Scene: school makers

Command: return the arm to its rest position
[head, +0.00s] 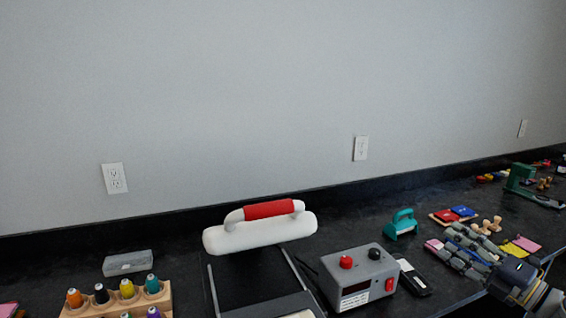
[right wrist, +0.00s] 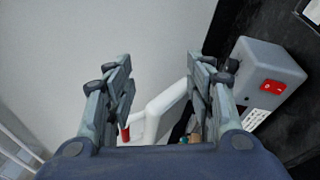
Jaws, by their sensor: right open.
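My right gripper (head: 462,243) is at the right of the head view, over the dark counter, with its arm coming in from the lower right corner. In the right wrist view my right gripper (right wrist: 160,75) has its two fingers spread wide apart with nothing between the pads. The white press handle with its red grip (right wrist: 150,118) shows behind the gap, apart from the fingers. My left gripper is in neither view.
On the black counter (head: 350,262) stand a press with a red grip (head: 268,210), a grey control box (head: 360,276), a teal tool (head: 401,224) and a wooden spool rack (head: 165,298). Small colored items lie near the right gripper. The wall above is bare except for outlets.

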